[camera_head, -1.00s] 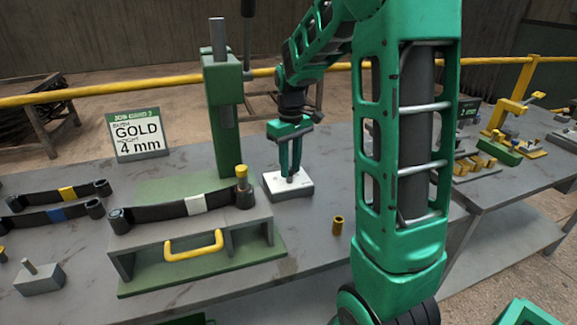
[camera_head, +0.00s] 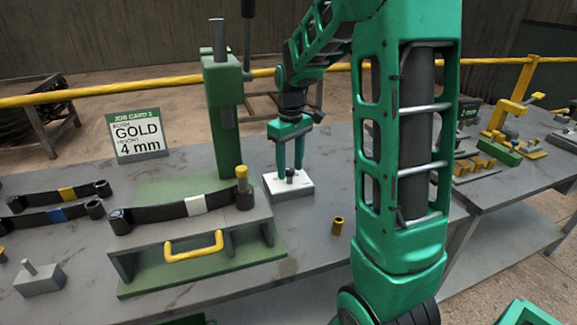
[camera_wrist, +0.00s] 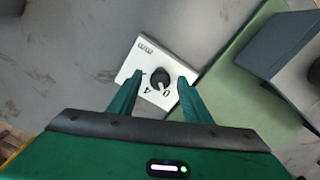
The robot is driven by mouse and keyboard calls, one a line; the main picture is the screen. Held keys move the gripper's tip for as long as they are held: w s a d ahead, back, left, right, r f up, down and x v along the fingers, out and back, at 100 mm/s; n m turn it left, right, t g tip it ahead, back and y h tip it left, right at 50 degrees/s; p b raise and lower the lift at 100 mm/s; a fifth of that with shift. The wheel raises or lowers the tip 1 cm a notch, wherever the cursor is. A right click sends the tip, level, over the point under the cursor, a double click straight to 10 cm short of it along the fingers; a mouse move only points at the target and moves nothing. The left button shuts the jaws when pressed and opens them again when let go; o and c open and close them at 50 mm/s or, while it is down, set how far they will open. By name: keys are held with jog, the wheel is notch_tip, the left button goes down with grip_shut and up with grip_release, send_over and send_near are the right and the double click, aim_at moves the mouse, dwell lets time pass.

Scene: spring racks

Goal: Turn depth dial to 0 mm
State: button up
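The depth dial is a dark round knob (camera_wrist: 159,78) on a white-topped block (camera_wrist: 133,66) marked "mm", "4" and "0". In the wrist view, a pale pointer mark on the knob faces the side with the digits, closer to the "0" than to the "4". In the head view, the block (camera_head: 272,188) sits on the bench with the knob (camera_head: 290,175) on top. My gripper (camera_wrist: 160,75) is open, one finger on each side of the knob with gaps showing. In the head view, my gripper (camera_head: 290,168) points down over the block.
A green press (camera_head: 222,85) stands left of the block, with a dark leaf spring (camera_head: 165,212) on its fixture. A job card (camera_head: 137,136) reads "GOLD 4 mm".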

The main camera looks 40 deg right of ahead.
aim_at(290, 169)
notch_tip(290, 169, up, 11)
jog(key=shift+f, duration=0.15)
dwell(0.4)
dwell(0.5)
jog(key=s+a+f+m, duration=0.1)
jog(key=s+f+m, duration=0.3)
jog(key=s, duration=1)
jog(key=s+a+f+m, duration=0.1)
jog(key=s+f+m, duration=0.3)
jog(key=s, duration=1)
jog(key=shift+s+a+f, duration=0.2)
jog(key=shift+f, duration=0.05)
jog(key=shift+w+f, duration=0.25)
jog(key=shift+w, duration=0.4)
